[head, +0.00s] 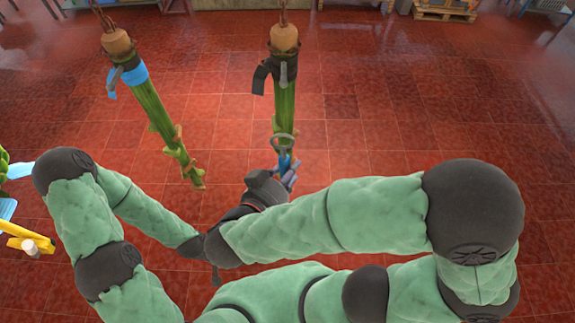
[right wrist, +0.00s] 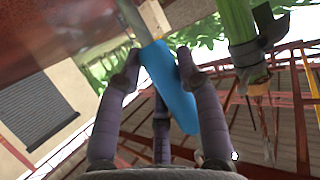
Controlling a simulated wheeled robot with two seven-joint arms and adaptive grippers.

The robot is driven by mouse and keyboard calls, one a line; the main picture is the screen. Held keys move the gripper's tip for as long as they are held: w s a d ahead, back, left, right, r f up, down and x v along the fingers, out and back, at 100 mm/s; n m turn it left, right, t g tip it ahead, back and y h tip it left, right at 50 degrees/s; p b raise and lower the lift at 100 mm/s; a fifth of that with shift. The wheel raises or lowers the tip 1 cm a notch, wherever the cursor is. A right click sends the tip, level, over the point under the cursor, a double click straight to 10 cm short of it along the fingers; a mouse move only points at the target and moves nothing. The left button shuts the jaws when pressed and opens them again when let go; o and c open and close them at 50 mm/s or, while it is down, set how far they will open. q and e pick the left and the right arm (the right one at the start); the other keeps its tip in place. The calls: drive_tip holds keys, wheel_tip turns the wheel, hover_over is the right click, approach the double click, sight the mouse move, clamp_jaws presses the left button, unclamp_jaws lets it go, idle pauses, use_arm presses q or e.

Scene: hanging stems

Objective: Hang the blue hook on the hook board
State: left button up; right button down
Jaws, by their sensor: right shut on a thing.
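The blue hook (head: 284,160) has a blue handle and a grey curved metal end. My right gripper (head: 287,175) is shut on its handle and holds it up in front of the lower end of the right hanging stem. In the right wrist view the blue handle (right wrist: 170,88) lies tilted between the dark fingers, and its metal end runs up out of the picture. My left arm comes in from the left, and its hand is mostly hidden by my right arm. I cannot make out a hook board in either view.
Two green stems hang from above: a left one (head: 165,122) with a blue band and grey clip, and a right one (head: 284,105) with a dark band. Yellow, light-blue and green things (head: 25,238) show at the left edge. The red tiled floor around is mostly clear.

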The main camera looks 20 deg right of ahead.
drive_tip(key=s+a+p, duration=0.2)
drive_tip(key=s+p, duration=0.1)
drive_tip(key=s, duration=0.4)
idle(0.8)
idle(0.5)
